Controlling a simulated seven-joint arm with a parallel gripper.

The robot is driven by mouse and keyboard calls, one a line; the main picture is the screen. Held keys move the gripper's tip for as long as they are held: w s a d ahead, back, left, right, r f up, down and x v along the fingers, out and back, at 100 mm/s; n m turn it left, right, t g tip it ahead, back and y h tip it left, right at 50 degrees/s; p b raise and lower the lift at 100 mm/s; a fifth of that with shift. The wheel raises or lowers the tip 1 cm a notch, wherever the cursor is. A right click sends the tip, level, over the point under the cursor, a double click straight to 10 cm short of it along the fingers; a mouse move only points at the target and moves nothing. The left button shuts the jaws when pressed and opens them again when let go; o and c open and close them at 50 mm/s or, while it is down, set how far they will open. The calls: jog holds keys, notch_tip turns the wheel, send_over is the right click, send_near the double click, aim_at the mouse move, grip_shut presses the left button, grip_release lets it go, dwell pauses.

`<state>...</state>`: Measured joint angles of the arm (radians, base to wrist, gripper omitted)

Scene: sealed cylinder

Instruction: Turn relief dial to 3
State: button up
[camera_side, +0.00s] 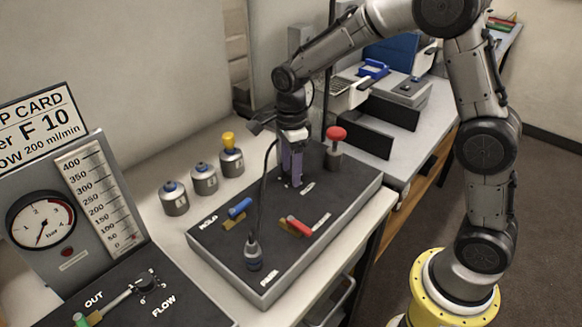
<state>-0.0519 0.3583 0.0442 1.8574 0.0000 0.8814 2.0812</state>
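My gripper (291,178) points straight down at the far middle of the black panel (230,262). Its two purple-grey fingers reach close to the panel top, beside a small white label. A relief dial is not clearly visible; the fingers hide the spot between and behind them. I cannot tell whether they touch or grip anything there. The dial's number cannot be read.
The panel bears a red mushroom knob (336,134), a blue lever (239,207), a red lever (299,225) and a dark upright knob (253,253). Several small cylinders (203,178) stand left. A pressure gauge (41,220) and flow scale (101,198) stand further left.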

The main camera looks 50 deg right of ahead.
grip_shut()
